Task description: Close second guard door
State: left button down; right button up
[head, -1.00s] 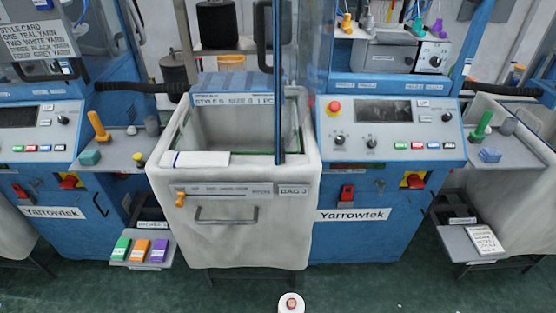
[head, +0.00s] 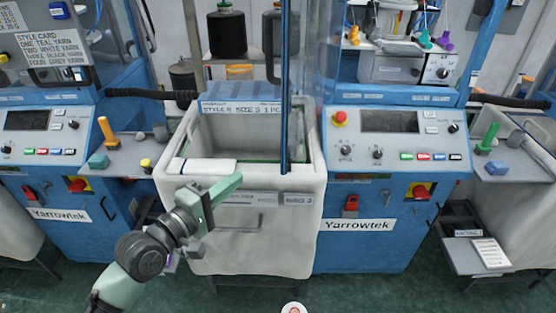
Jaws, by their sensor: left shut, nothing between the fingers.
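The guard door (head: 285,110) of the middle machine is a clear panel with a blue edge. It stands swung out from the machine, seen nearly edge-on over the pale bin, with a black handle (head: 268,47) near its upper part. The opening (head: 385,65) behind it shows uncovered. My left gripper (head: 238,180) is shut and empty, in front of the bin's front rim, below and to the left of the door's lower end. It is apart from the handle. My right gripper is not in view.
The pale fabric bin (head: 300,225) stands between the two blue Yarrowtek machines. The middle machine's control panel (head: 392,135) is right of the door. A side shelf (head: 125,152) with an orange peg (head: 107,130) is at left. Green floor lies in front.

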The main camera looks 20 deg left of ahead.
pick_arm(q)
jog(key=w+d+r+p, duration=0.1)
jog(key=w+d+p, duration=0.4)
jog(key=w+d, duration=0.3)
jog(key=shift+w+r, duration=0.2)
jog(key=shift+w, duration=0.05)
jog(key=shift+w, duration=0.1)
